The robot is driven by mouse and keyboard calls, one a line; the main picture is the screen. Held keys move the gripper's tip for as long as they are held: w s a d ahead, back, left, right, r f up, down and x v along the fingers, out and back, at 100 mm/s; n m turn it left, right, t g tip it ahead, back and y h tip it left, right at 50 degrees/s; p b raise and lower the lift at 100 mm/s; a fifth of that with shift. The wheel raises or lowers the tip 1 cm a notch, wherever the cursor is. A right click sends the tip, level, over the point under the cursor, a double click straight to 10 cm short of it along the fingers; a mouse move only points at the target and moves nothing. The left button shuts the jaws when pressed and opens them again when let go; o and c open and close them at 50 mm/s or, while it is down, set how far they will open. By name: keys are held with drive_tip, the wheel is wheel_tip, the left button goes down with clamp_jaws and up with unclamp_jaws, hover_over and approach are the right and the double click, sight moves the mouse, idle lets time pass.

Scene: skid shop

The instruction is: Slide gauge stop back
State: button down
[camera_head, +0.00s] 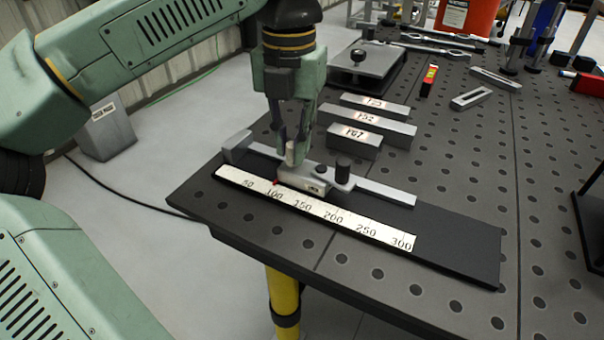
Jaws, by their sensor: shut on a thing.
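The gauge has a dark base (462,243) with a white scale (322,213) marked from 50 to 300 along its near side. A grey rail (385,193) runs behind the scale, with a grey end block (236,146) at its left end. The grey gauge stop (312,181) sits on the rail and carries a black knob (343,168). A small red mark at its left shows near the 100 figure. My gripper (292,154) points down over the stop's left part, shut on its pale upright post. The fingers partly hide the post.
Several grey blocks (354,142) with labels lie behind the gauge on the perforated dark table (455,150). A plate with a knob (365,68) stands farther back. A red level (429,80) and a slotted bar (472,98) lie back right. The table's front-left edge is close to the gauge.

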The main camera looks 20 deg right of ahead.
sight(349, 160)
drive_tip(key=shift+s+d, duration=0.85)
drive_tip(key=shift+s, duration=0.2)
drive_tip(key=shift+s+d, duration=0.95)
drive_tip(key=shift+s, duration=0.4)
drive_tip(key=shift+s+d, duration=0.95)
drive_tip(key=shift+s, duration=0.15)
drive_tip(key=shift+s+d, duration=0.75)
drive_tip(key=shift+s, duration=0.2)
drive_tip(key=c, duration=1.5)
unclamp_jaws()
drive_tip(key=shift+o, duration=0.8)
